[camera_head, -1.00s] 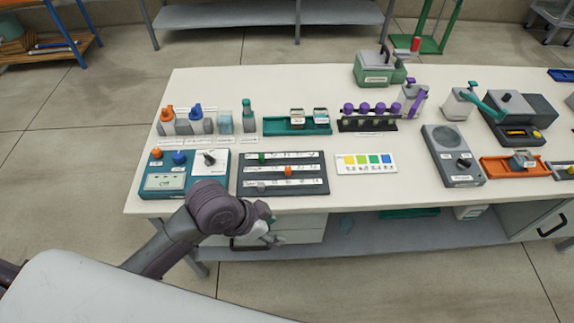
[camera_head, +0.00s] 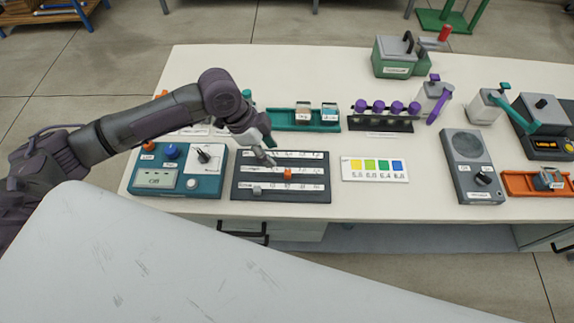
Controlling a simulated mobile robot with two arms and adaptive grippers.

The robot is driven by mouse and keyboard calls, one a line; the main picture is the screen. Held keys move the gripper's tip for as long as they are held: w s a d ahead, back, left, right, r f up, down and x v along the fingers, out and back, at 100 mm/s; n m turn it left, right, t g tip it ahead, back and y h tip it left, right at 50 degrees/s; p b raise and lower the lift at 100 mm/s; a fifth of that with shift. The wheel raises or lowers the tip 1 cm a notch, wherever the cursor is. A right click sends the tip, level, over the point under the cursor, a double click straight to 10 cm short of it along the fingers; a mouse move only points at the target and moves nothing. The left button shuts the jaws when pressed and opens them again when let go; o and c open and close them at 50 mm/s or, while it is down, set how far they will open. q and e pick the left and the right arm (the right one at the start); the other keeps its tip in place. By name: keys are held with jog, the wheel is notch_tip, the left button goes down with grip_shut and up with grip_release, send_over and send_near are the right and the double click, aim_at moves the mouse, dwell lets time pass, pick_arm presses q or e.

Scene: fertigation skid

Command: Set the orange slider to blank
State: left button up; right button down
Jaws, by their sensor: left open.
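The orange slider (camera_head: 288,174) sits on the middle track of the dark slider panel (camera_head: 239,187), a little right of the track's middle. The labels on the tracks are too small to read. A grey slider (camera_head: 257,190) is on the bottom track, toward the left. My left gripper (camera_head: 266,157) is open, above the upper left part of the panel, left of the orange slider and apart from it. It hides the left part of the top track and the green slider there. My right gripper is not in view.
A teal control box (camera_head: 209,187) with knobs stands left of the panel. A colour chart (camera_head: 374,170) lies to the right. A teal rack (camera_head: 291,122) and a dark rack with purple-capped vials (camera_head: 380,124) stand behind. The white table (camera_head: 430,190) is bare around the chart.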

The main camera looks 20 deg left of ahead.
aim_at(287, 172)
pick_arm(q)
jog(key=p+x, duration=0.1)
jog(key=x, duration=0.9)
jog(key=shift+w, duration=0.15)
jog(key=shift+w+d+f, duration=0.1)
jog(key=shift+f, duration=0.4)
jog(key=c, duration=0.7)
grip_shut()
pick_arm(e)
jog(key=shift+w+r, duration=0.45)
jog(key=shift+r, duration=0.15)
